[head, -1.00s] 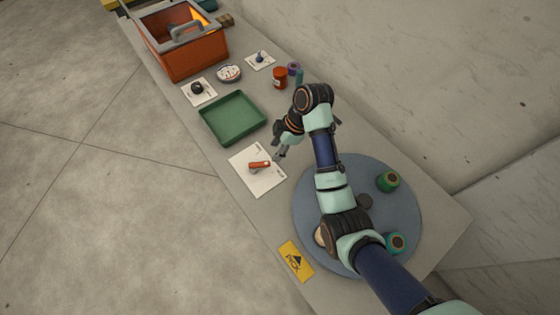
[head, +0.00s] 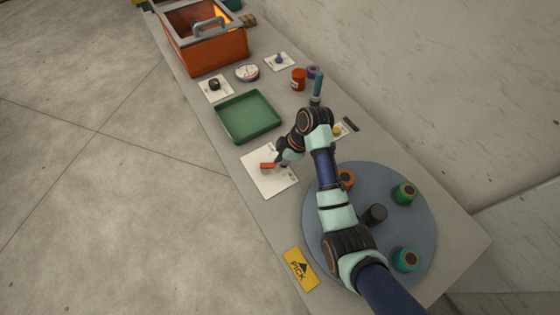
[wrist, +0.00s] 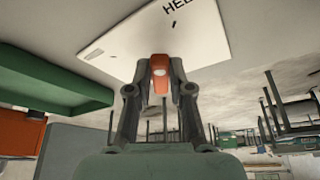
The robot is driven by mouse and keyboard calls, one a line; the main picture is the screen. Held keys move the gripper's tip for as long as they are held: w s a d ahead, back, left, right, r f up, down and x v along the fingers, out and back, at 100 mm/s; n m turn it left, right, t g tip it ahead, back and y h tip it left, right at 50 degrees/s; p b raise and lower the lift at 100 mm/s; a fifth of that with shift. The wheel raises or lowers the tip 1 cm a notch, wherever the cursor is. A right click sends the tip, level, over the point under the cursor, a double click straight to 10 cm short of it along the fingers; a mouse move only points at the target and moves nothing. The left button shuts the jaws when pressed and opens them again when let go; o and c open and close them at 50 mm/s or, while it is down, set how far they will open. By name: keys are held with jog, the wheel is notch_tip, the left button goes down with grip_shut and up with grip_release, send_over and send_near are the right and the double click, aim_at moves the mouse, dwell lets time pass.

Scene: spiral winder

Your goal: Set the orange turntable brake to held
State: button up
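The orange brake lever (head: 267,165) sits on a white card (head: 270,184) with dark print, left of the blue-grey turntable (head: 416,228). In the wrist view, the lever (wrist: 160,72) stands between the two fingertips, and the card (wrist: 130,45) lies beyond, with part of a word starting "HEL" at its edge. My gripper (head: 276,163) is at the lever. In the wrist view, my gripper (wrist: 160,78) has its fingers drawn in close on both sides of the lever and appears shut on it. The lever's pivot and exact setting are hidden.
Green spool (head: 404,193), teal spool (head: 406,260) and orange spool (head: 346,178) stand on the turntable. An empty green tray (head: 249,116) lies behind the card. A yellow PICK sign (head: 300,268) is near the bench edge. An orange bin (head: 205,45) stands at the far end.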

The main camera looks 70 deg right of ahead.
grip_shut()
jog(key=p, duration=0.2)
jog(key=m+p, duration=0.1)
jog(key=shift+s+a+r+h+p, duration=0.15)
jog(key=shift+a+r+h+p, duration=0.15)
jog(key=shift+a+r+p, duration=0.1)
jog(key=shift+a+m+p, duration=0.15)
jog(key=shift+m+p, duration=0.45)
jog(key=shift+p, duration=0.05)
jog(key=shift+a+f+m+h+p, duration=0.1)
jog(key=shift+f+m+h+p, duration=0.2)
jog(key=shift+m+p, duration=0.1)
jog(key=shift+f, duration=0.1)
jog(key=o, duration=0.7)
grip_release()
